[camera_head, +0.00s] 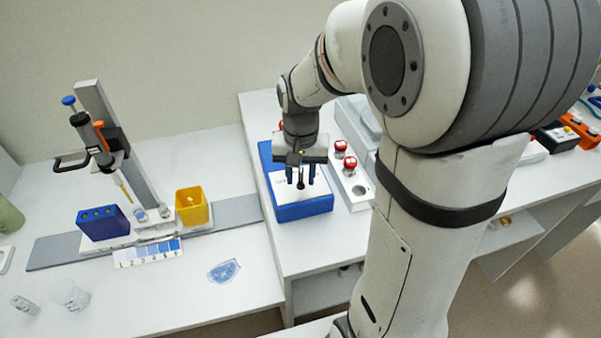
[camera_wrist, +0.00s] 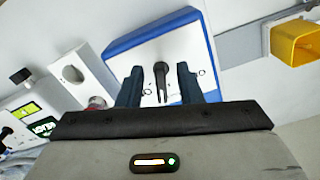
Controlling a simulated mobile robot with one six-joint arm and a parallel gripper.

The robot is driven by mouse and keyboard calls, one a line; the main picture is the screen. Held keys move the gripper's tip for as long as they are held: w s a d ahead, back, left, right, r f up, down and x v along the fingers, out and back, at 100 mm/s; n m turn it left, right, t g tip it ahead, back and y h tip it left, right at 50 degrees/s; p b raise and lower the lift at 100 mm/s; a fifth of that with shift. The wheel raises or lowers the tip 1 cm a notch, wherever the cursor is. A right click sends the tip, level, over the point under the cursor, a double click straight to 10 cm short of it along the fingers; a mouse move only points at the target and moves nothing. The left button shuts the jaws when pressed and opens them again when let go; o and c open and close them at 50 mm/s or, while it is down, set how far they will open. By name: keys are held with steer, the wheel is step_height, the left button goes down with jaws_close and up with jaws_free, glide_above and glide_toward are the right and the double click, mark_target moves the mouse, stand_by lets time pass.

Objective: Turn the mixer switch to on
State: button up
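The mixer (camera_head: 304,211) is a blue box with a white top panel. It stands on the white bench, and its blue edge also shows in the wrist view (camera_wrist: 120,47). A black lever switch (camera_wrist: 161,80) stands up from the panel, with small marks on both sides that I cannot read clearly. My gripper (camera_head: 300,176) is over the panel, pointing down. Its two dark fingers are apart, one on each side of the switch, and the gap also shows in the wrist view (camera_wrist: 158,84). I see space between the switch and both fingers; contact is not visible.
A white holder (camera_head: 359,190) with red-capped vials (camera_head: 349,166) stands close to the right of the mixer. To the left are a yellow bin (camera_head: 191,208), a blue box (camera_head: 103,223) and a pipette stand (camera_head: 120,140).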

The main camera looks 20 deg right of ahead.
step_height(320, 180, up, 8)
steer(key=shift+f, duration=0.1)
stand_by(0.4)
steer(key=s+n+t, duration=0.3)
steer(key=s, duration=0.9)
steer(key=m+g+p, duration=0.2)
steer(key=m+g, duration=0.1)
glide_above(300, 173)
steer(key=shift+f, duration=0.25)
step_height(300, 173, down, 7)
steer(key=shift+d+f, duration=0.1)
steer(key=shift+f, duration=0.1)
steer(key=shift+c, duration=0.4)
